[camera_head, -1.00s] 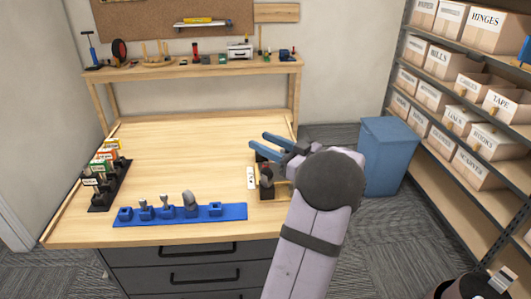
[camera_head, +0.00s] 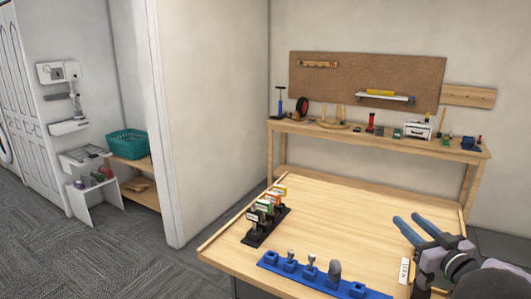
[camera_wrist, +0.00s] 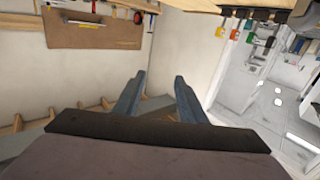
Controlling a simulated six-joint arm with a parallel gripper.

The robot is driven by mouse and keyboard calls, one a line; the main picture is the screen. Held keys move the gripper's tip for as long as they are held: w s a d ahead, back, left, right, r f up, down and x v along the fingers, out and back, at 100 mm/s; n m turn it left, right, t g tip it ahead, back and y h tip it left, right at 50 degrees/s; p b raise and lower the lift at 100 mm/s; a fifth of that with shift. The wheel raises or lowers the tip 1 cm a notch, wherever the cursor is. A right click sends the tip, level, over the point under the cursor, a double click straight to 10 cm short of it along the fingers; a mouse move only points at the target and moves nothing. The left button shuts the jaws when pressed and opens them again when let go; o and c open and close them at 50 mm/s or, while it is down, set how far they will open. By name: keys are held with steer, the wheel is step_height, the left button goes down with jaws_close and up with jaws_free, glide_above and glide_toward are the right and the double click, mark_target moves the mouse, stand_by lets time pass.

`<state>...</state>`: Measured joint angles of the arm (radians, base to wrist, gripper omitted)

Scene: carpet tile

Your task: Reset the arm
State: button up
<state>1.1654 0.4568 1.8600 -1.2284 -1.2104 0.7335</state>
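My gripper (camera_head: 415,232) is at the lower right of the head view, above the right side of the wooden workbench (camera_head: 325,215). Its two blue fingers are spread apart with nothing between them. In the wrist view the gripper's fingers (camera_wrist: 157,98) also stand apart and empty, with the pale wall behind them. The rest of my arm is mostly cut off at the lower right corner of the head view.
A blue holder (camera_head: 322,281) with several tools lies at the bench's front. A black rack (camera_head: 263,230) of labelled items stands at its left. A white label (camera_head: 404,270) sits near my gripper. A back shelf (camera_head: 350,134) carries tools. The bench middle is clear.

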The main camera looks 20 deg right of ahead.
steer(key=w+a+f+m+g+h, duration=0.2)
steer(key=w+a+g, duration=0.1)
steer(key=w+a, duration=0.9)
steer(key=s+a+f+g+y, duration=0.1)
steer(key=s+a+f+g, duration=0.3)
steer(key=a, duration=0.7)
steer(key=s+a+f+g+y, duration=0.15)
steer(key=a+f, duration=0.45)
steer(key=a, duration=0.6)
steer(key=s+a+f+n+g, duration=0.1)
steer(key=s+f+g, duration=0.1)
steer(key=s, duration=0.6)
steer(key=s+a+f+g+p, duration=0.1)
steer(key=s+a+f+g, duration=0.1)
steer(key=s, duration=0.7)
steer(key=s+a+f+n+g+y+p, duration=0.1)
steer(key=s+f+g, duration=0.3)
steer(key=s, duration=0.4)
steer(key=shift+s+a+f+n+g, duration=0.3)
steer(key=shift+s+a+g, duration=0.1)
steer(key=shift+g, duration=0.35)
steer(key=shift+w, duration=0.1)
